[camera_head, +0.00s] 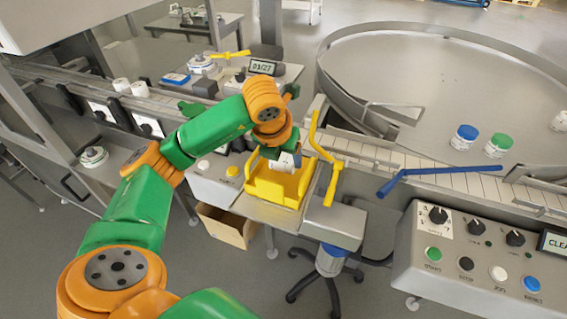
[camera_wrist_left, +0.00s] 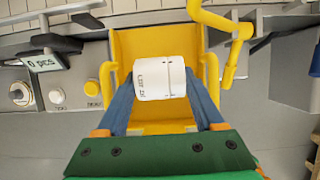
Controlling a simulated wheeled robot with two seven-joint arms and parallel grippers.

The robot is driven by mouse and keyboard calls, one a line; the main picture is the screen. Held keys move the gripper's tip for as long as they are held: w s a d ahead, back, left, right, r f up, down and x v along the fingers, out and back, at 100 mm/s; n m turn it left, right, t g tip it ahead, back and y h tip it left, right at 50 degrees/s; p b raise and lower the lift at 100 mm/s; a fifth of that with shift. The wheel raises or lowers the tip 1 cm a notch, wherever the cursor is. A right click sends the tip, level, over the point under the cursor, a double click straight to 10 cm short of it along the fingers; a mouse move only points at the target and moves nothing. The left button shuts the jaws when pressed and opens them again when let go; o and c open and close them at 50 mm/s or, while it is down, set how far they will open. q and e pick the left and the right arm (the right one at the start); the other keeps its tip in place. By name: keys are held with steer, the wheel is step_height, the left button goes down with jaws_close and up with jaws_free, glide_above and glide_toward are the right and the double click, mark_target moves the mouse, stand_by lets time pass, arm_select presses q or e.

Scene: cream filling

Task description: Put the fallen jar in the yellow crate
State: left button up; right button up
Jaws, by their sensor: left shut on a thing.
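The jar (camera_wrist_left: 160,78) is white with dark print on its label. In the left wrist view it lies between the two blue fingers of my left gripper (camera_wrist_left: 160,100), which is shut on it. The yellow crate (camera_wrist_left: 158,43) is behind and below the jar in that view. In the head view my left gripper (camera_head: 284,160) is over the yellow crate (camera_head: 272,190), and the jar (camera_head: 290,160) shows partly there at the crate's back. I cannot tell whether the jar touches the crate. My right gripper is not in view.
A yellow guide arm (camera_head: 334,180) stands close at the crate's right. Jars with blue (camera_head: 464,137) and green (camera_head: 498,145) lids stand on the round table (camera_head: 430,85). A control panel (camera_head: 480,260) is at lower right. A cardboard box (camera_head: 225,225) is on the floor.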

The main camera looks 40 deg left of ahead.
arm_select(q)
steer(key=shift+w+a+f, duration=0.1)
steer(key=shift+a+f, duration=0.05)
steer(key=shift+f, duration=0.4)
steer(key=shift+w+a+f, duration=0.1)
steer(key=shift+f, duration=0.4)
steer(key=shift+s+d+f+b, duration=0.15)
steer(key=shift+f+b, duration=0.05)
steer(key=shift+b, duration=0.1)
steer(key=o, duration=1.4)
steer(key=shift+r, duration=0.15)
